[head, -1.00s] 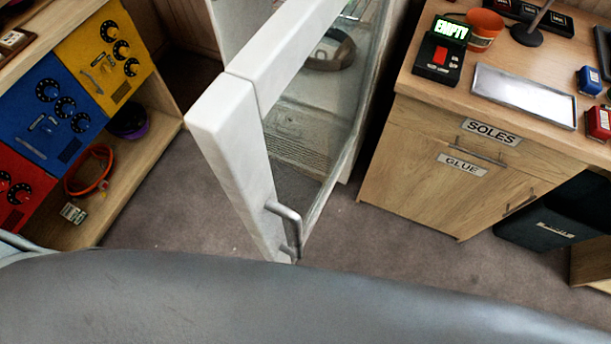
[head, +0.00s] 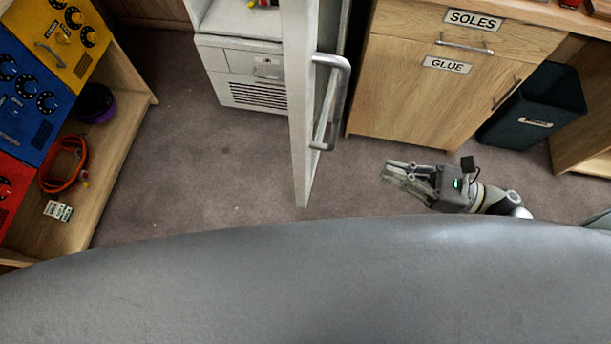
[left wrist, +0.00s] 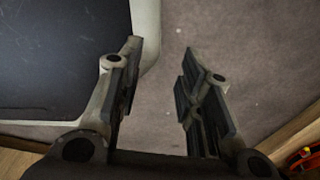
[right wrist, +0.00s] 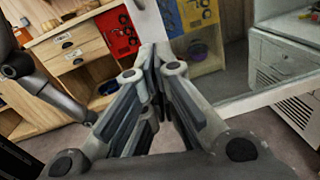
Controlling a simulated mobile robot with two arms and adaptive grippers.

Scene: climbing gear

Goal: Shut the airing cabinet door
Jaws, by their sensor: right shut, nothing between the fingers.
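The airing cabinet door (head: 301,110) is white-framed and stands swung out from the white cabinet (head: 240,60), seen nearly edge-on in the head view. Its metal bar handle (head: 341,100) is on the right face. My right gripper (head: 390,172) is shut and empty, to the right of the door and apart from it, pointing left. In the right wrist view its fingertips (right wrist: 158,52) meet, with the glass door's lower frame (right wrist: 255,100) and the cabinet's vented base (right wrist: 300,105) to the right. My left gripper (left wrist: 160,55) shows only in the left wrist view, open and empty above the floor.
A wooden cupboard (head: 410,100) with SOLES and GLUE labels and a dark bin (head: 535,105) stand right of the door. A wooden shelf (head: 115,190) with coloured panels is at left. Carpet between shelf and door is clear.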

